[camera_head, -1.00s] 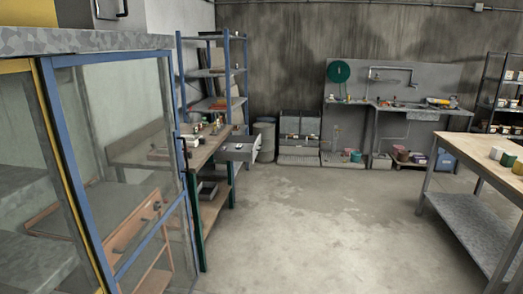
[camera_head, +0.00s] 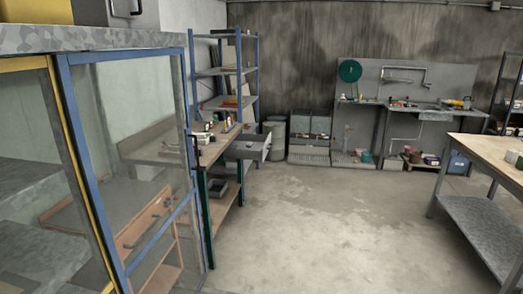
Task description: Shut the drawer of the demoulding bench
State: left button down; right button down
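The drawer (camera_head: 247,148) of the demoulding bench is pulled out and sticks out to the right from under the bench top, with its light grey front facing right. Some small items seem to lie in it, too small to tell apart. The demoulding bench (camera_head: 212,150) has a wooden top and green legs, and stands left of the middle beyond a glazed cabinet. Small things stand on its top. Neither of my grippers shows in the head view.
A glass-doored cabinet with a blue and yellow frame (camera_head: 121,277) fills the near left. A wooden-topped table (camera_head: 470,147) stands at the right. A blue shelf rack (camera_head: 223,72) rises behind the bench. The concrete floor (camera_head: 310,225) between is clear.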

aim_at(263, 143)
jog(key=i, duration=4)
